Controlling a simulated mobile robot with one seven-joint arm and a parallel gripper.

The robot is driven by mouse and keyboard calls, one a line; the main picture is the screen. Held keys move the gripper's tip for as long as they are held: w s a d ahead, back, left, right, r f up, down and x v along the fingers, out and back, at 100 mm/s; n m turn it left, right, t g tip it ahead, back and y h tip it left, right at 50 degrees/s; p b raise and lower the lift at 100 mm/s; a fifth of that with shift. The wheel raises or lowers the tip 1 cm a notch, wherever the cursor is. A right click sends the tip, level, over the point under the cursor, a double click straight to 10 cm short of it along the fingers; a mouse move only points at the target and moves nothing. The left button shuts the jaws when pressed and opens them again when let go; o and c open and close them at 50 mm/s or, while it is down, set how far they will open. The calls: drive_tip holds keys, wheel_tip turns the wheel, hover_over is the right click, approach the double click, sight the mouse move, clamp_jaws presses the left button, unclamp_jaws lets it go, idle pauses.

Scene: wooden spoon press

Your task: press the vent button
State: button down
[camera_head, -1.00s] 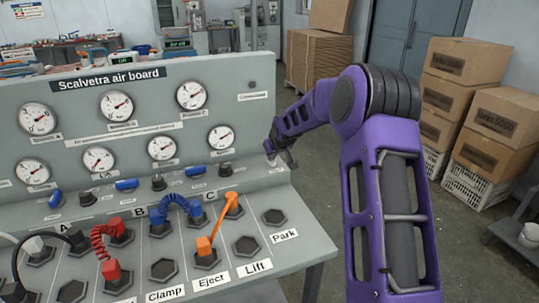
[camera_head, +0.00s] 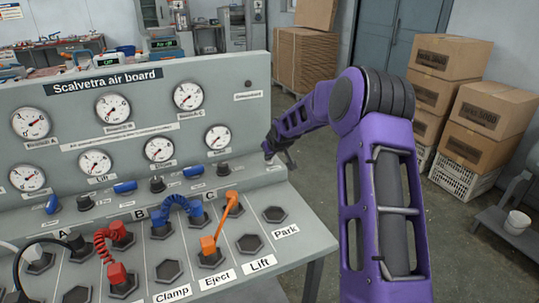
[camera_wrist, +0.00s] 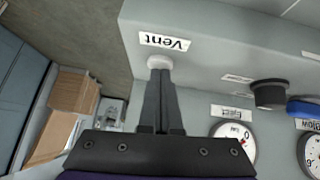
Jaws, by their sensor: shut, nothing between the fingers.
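The vent button is a pale round knob (camera_wrist: 159,62) beside the white "Vent" label (camera_wrist: 164,42), on the grey ledge of the air board. In the wrist view my gripper (camera_wrist: 160,74) is shut and empty, with its dark fingertips at the button, overlapping its lower edge. I cannot tell whether they touch it or whether it is pushed in. In the head view my gripper (camera_head: 279,155) is small, at the right end of the ledge of the Scalvetra air board (camera_head: 220,111). The button cannot be made out there.
A dark knob (camera_wrist: 269,93) and a blue lever (camera_wrist: 304,108) stand on the ledge. Hoses, including an orange one (camera_head: 228,218), join sockets on the lower panel. Gauges line the upright face. Cardboard boxes (camera_head: 447,60) stand at the right, with open floor before them.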

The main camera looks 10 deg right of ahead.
drive_tip(key=p+v, duration=0.2)
drive_tip(key=v, duration=1.5)
drive_tip(key=shift+r+p, duration=0.2)
drive_tip(key=shift+p, duration=0.15)
drive_tip(key=shift+s, duration=0.1)
